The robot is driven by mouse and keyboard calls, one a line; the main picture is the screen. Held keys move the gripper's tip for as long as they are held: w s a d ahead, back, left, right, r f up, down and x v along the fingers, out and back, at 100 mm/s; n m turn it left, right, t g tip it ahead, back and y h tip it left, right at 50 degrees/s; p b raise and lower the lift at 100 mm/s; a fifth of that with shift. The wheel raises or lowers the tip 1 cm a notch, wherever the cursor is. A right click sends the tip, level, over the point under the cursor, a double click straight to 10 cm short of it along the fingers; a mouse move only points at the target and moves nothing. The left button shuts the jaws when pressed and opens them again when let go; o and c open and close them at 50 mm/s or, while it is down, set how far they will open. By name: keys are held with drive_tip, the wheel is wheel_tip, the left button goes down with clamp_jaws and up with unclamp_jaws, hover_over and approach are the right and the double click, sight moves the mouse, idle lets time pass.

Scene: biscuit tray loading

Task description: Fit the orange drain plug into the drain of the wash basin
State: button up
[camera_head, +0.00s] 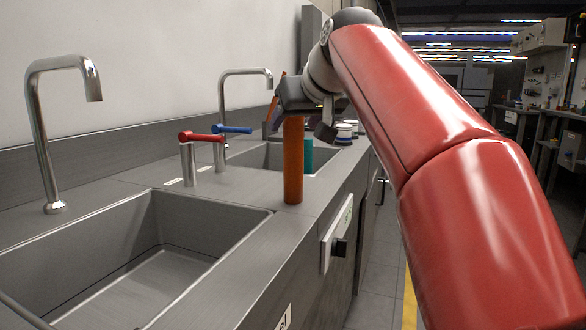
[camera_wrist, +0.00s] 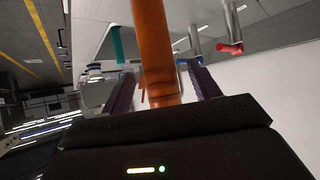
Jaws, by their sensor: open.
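The orange drain plug (camera_head: 293,165) is a tall orange cylinder. It stands upright on the counter strip between two sunken basins. My gripper (camera_head: 305,104) is at its upper end. In the wrist view the plug (camera_wrist: 152,40) runs down between the two dark fingers of my open gripper (camera_wrist: 162,88), with a gap on each side. The near basin (camera_head: 95,285) is at lower left and looks empty; the far basin (camera_head: 262,158) is behind the plug. No drain hole shows in either basin; the near floor is partly cut off and the far floor is mostly hidden.
A teal cylinder (camera_head: 308,156) stands behind the plug near the far basin. Steel faucets (camera_head: 42,130) (camera_head: 222,110) and red (camera_head: 200,137) and blue (camera_head: 232,129) tap levers line the wall side. White jars (camera_head: 343,133) stand farther back. An aisle lies right of the counter.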

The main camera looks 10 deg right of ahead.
drive_tip(key=shift+x, duration=1.1)
clamp_jaws()
